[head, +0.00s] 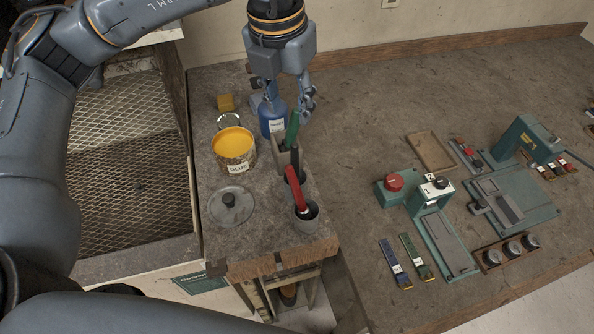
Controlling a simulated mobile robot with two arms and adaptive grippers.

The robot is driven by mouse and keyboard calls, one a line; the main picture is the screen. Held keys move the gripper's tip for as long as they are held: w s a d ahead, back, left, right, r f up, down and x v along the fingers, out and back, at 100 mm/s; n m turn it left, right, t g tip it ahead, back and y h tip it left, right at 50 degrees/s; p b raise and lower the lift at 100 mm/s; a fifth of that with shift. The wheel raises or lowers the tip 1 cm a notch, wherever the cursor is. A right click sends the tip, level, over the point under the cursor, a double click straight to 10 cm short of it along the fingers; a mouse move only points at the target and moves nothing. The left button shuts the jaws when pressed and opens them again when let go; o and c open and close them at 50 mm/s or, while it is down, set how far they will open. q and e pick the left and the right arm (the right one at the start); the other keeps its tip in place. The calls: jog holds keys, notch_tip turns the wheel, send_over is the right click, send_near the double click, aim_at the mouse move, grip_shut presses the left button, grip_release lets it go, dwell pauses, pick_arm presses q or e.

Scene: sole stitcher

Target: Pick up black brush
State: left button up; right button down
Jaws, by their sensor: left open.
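The black brush (295,158) stands handle up in a holder between the green-handled brush (291,129) and the red-handled brush (297,190). The red one leans in a grey cup (307,219). The black brush's lower end is hidden in its holder. My left gripper (284,104) points down from the top, open, just behind the green handle and above the blue container (271,122). It appears apart from the black brush, and I see nothing held in it. My right gripper is not in view.
An open glue can (238,164) with yellow contents stands left of the brushes, with a round lid (232,205) in front. The workbench (360,125) is clear right of the brushes; a green machine (427,194) stands farther right.

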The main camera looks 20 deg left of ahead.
pick_arm(q)
jog(key=p, duration=0.1)
send_over(294, 144)
jog(key=f, duration=0.5)
jog(key=shift+s+a+f, duration=0.1)
jog(key=shift+s+a, duration=0.05)
jog(key=shift+s, duration=0.25)
jog(key=shift+w+f, duration=0.1)
jog(key=shift+f, duration=0.15)
jog(key=shift+w+f+p, duration=0.1)
jog(key=shift+f+p, duration=0.2)
jog(key=shift+p, duration=0.15)
notch_tip(294, 144, down, 4)
jog(key=p, duration=0.2)
jog(key=shift+w+p, duration=0.1)
jog(key=shift+p, duration=0.2)
jog(key=shift+w+f, duration=0.1)
jog(key=shift+f, duration=0.25)
grip_shut()
